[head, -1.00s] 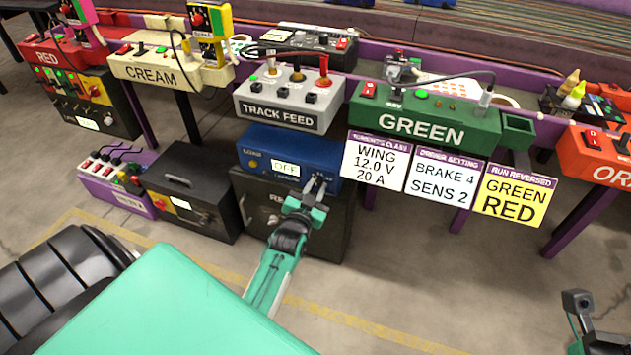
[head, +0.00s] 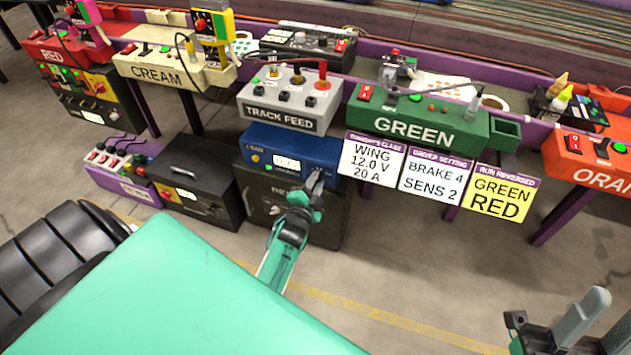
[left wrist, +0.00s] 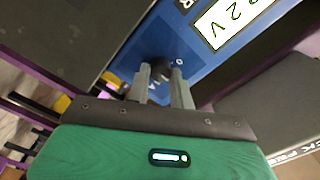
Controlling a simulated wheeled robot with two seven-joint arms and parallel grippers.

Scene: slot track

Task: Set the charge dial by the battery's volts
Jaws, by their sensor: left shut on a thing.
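A blue box (head: 300,142) with a lit display (head: 287,163) stands on a black cabinet under the track feed unit. In the left wrist view the display (left wrist: 226,20) shows "2 V" at its cut-off edge; in the head view its text is too small to read surely. A black dial (left wrist: 160,68) sits on the blue front below the display. My left gripper (head: 315,184) is shut on this dial, one finger on each side; the fingers hide it in the head view. My right gripper (head: 560,328) shows partly at the lower right, away from the box. No battery is clearly identifiable.
A white card (head: 373,160) reads "WING 12.0 V 20 A", beside a "BRAKE 4 SENS 2" card (head: 436,177) and a yellow "GREEN RED" card (head: 502,192). The grey track feed unit (head: 288,115) overhangs the blue box. A black case (head: 190,165) stands to its left.

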